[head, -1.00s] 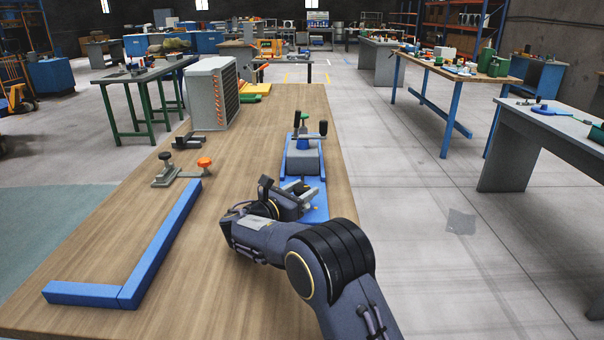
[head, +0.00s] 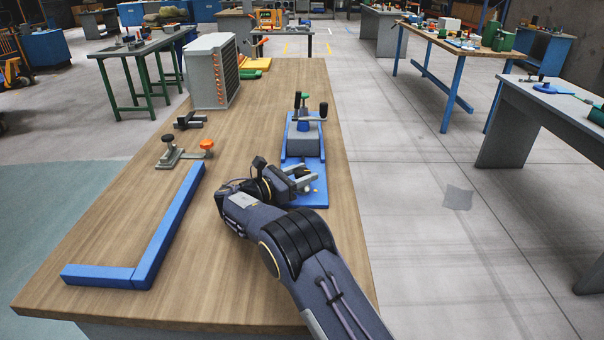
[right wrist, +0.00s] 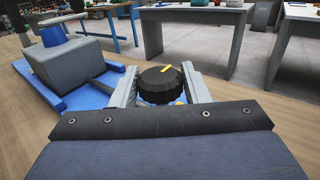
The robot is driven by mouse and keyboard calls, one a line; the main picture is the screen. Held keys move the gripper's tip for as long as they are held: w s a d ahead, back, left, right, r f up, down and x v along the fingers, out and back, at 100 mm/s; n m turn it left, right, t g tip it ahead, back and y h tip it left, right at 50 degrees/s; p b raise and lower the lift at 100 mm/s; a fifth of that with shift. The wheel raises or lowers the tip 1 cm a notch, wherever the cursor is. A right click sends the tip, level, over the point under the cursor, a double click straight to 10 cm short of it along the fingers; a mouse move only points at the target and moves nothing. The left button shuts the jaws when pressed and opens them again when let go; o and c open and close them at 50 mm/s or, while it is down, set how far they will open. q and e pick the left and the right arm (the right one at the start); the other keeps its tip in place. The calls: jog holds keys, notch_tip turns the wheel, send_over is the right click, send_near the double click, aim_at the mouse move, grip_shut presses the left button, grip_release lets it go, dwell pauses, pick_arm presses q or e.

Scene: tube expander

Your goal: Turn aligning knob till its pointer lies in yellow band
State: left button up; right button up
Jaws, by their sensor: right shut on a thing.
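The black ribbed aligning knob (right wrist: 155,88) stands between the two grey fingers of my right gripper in the right wrist view. A short yellow pointer mark (right wrist: 166,69) lies on its top, near the far edge. My right gripper (head: 302,178) is shut on the knob, over the near end of the blue base plate (head: 318,199) of the tube expander in the head view. Small bits of yellow show beside the knob, but the yellow band cannot be made out clearly, so the pointer's place against it cannot be told. My left gripper is not in view.
The expander's grey block (head: 304,143) and upright handles stand beyond the gripper. A clamp with an orange knob (head: 206,144), a blue L-shaped bar (head: 170,226) and a grey finned unit (head: 211,72) are to the left.

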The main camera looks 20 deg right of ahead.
aim_at(295, 176)
jog(key=o, duration=1)
jog(key=shift+c, duration=0.2)
jog(key=v, duration=0.7)
jog(key=shift+s+a, duration=0.1)
jog(key=shift+a, duration=0.25)
